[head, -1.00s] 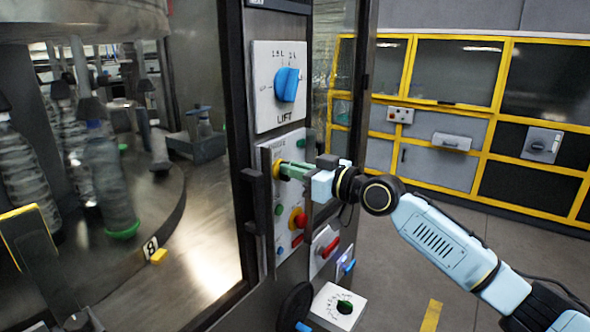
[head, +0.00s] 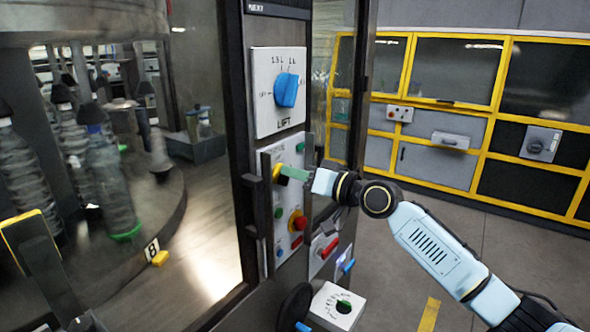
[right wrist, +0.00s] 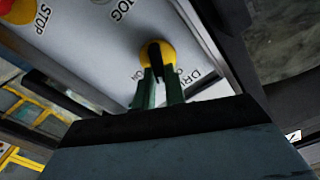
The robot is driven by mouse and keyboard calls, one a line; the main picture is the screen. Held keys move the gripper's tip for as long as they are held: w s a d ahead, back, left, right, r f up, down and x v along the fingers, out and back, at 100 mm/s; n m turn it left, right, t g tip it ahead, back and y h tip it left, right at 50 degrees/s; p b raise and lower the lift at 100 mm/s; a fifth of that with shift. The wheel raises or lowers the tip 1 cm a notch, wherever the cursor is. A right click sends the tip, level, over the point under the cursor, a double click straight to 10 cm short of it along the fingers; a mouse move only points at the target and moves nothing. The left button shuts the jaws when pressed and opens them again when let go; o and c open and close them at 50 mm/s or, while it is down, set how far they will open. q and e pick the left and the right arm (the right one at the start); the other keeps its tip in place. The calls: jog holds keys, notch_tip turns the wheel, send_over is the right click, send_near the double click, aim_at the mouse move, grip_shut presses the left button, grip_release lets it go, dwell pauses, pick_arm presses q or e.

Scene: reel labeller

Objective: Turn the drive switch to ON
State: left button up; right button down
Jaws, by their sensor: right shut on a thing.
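The drive switch is a round yellow switch with a black handle (head: 277,172) on the white control panel (head: 290,152). In the right wrist view, the switch (right wrist: 171,57) is close ahead, with the DRIVE label (right wrist: 205,82) partly hidden beside my fingers. My right gripper (head: 283,172) has its green fingers on the switch. In the right wrist view, the fingers (right wrist: 160,77) are shut on the black handle, one on each side. The position mark that the handle points to is partly covered, so I cannot tell the setting.
A blue LIFT knob (head: 287,90) is above the switch. A red-and-yellow stop button (head: 297,220) and a green button (head: 278,212) are below it. A dark vertical handle (head: 253,205) stands left of the panel. Open floor (head: 395,275) lies to the right.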

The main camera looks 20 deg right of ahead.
jog(key=m+p, duration=0.2)
jog(key=m, duration=0.2)
jog(key=m+p, duration=0.2)
jog(key=m, duration=0.2)
jog(key=f+m+p, duration=0.1)
jog(key=m+p, duration=0.1)
jog(key=m, duration=0.2)
jog(key=shift+w+d, duration=0.15)
jog(key=shift+d, duration=0.05)
dwell(0.5)
jog(key=c, duration=1.5)
grip_release()
jog(key=shift+o, duration=0.2)
jog(key=shift+d, duration=0.1)
jog(key=b+v, duration=0.2)
jog(key=v, duration=1.1)
jog(key=shift+b, duration=0.35)
